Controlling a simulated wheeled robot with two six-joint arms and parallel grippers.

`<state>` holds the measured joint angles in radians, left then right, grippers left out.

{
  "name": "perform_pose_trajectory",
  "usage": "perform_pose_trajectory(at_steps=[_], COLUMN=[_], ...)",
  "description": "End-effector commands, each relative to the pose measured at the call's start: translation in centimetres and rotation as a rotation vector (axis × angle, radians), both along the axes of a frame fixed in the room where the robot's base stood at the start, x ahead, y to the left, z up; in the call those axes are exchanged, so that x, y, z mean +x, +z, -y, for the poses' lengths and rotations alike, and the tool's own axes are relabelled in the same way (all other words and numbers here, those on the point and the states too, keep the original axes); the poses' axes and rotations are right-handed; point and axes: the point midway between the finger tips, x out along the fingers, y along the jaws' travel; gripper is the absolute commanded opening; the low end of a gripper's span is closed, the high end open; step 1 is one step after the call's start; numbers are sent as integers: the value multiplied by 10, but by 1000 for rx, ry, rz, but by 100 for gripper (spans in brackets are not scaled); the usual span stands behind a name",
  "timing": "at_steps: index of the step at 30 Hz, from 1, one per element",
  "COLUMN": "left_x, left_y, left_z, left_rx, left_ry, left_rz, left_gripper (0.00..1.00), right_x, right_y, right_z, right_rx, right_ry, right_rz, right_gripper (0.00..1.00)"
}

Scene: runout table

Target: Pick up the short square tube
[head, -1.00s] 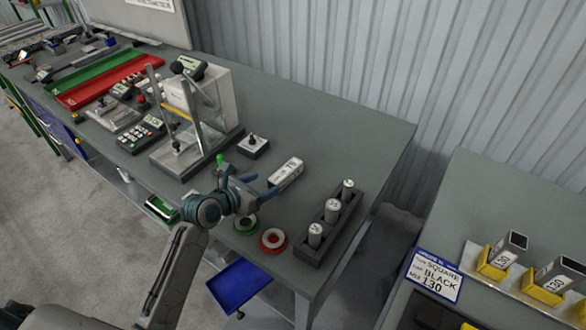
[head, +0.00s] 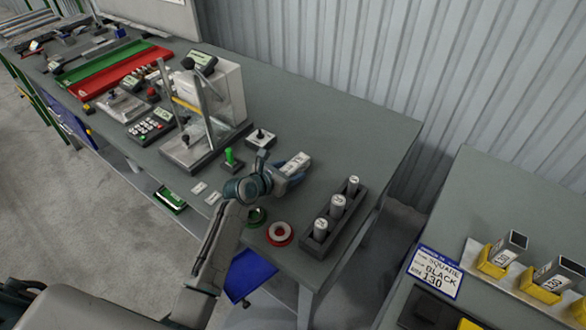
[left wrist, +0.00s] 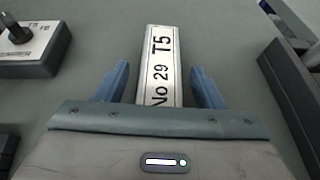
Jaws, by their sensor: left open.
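The short square tube (left wrist: 160,68) is a pale bar with a label reading "No 29 T5" on its top face. It lies flat on the grey table; in the head view its far end (head: 297,161) shows beyond my left gripper. My left gripper (head: 285,177) is low over the table, reaching the tube from its near end. In the left wrist view the open gripper (left wrist: 160,76) has one blue finger on each side of the tube, with a gap on both sides. The tube's near end is hidden by the gripper body. My right gripper is not in view.
A dark rack (head: 326,225) with three grey cylinders stands right of the gripper. A red ring (head: 280,234) and a green ring lie nearer the front edge. A small switch box (head: 260,139) and a test stand (head: 218,120) stand behind left. Table behind the tube is clear.

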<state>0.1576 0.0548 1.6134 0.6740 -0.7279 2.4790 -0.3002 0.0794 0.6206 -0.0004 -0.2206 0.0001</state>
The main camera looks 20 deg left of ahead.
Motion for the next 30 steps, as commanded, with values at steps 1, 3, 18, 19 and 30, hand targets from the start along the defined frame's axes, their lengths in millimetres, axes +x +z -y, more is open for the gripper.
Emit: perform_pose_trajectory(at_steps=[1,3,18,19,30], left_x=[0,0,0,0,-10], left_y=[0,0,2,2,34], left_z=[0,0,0,0,-4], left_rx=[0,0,1,1,4], left_ry=[0,0,1,1,1], left_rz=[0,0,1,1,1], left_gripper=[62,52,10,10,10], right_x=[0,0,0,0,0], right_y=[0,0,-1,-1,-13], right_z=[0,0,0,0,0], right_rx=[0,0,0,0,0], right_ry=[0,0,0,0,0], right_rz=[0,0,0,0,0], right_gripper=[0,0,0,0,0])
